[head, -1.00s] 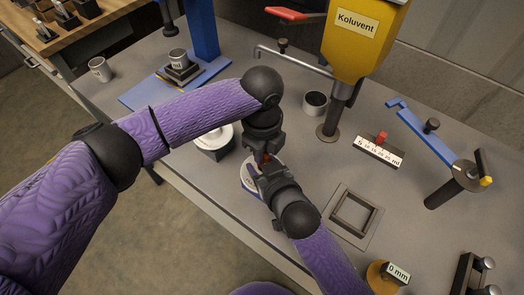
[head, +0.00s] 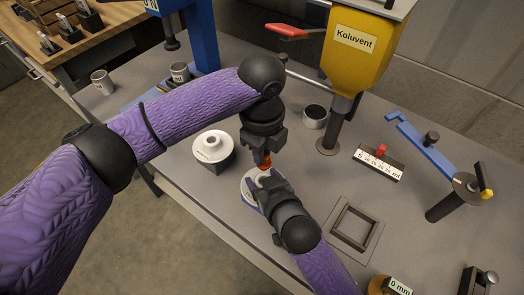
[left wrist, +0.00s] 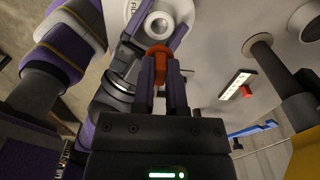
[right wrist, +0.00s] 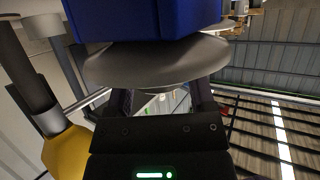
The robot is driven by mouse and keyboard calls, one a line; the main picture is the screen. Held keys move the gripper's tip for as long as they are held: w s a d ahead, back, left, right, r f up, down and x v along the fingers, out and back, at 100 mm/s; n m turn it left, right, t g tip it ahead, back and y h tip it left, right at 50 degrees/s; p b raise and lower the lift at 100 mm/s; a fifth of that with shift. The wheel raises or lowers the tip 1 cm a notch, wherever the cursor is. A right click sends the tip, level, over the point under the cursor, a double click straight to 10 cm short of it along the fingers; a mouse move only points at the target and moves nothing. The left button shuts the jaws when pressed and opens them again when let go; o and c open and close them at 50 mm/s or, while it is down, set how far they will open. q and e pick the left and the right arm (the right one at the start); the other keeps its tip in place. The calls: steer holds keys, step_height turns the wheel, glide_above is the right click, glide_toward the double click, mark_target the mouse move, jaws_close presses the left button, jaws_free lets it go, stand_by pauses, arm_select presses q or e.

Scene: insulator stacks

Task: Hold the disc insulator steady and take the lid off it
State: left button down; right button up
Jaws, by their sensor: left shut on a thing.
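The disc insulator (head: 248,184) is white on a blue base and sits near the bench's front edge, partly hidden by my right gripper. In the right wrist view its pale disc (right wrist: 150,65) lies against the blue base (right wrist: 150,18). My right gripper (head: 262,181) has its fingers spread at the insulator; their tips are hidden by the disc, so I cannot tell if they grip. My left gripper (head: 264,158) is shut on the red-orange lid (head: 265,163), which also shows between the fingers in the left wrist view (left wrist: 158,53). I cannot tell whether lid and insulator touch.
A second white insulator (head: 212,146) stands left of the grippers. Behind are a dark-rimmed cup (head: 314,116) and the yellow Koluvent hopper (head: 355,60). A square frame (head: 354,226) lies right, with a blue-armed stand (head: 428,148) beyond.

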steer(key=o, duration=0.3)
arm_select(q)
step_height(320, 180, up, 4)
steer(key=p, duration=0.4)
steer(key=shift+r, duration=0.2)
arm_select(e)
steer(key=v, duration=1.2)
steer(key=shift+f, duration=0.1)
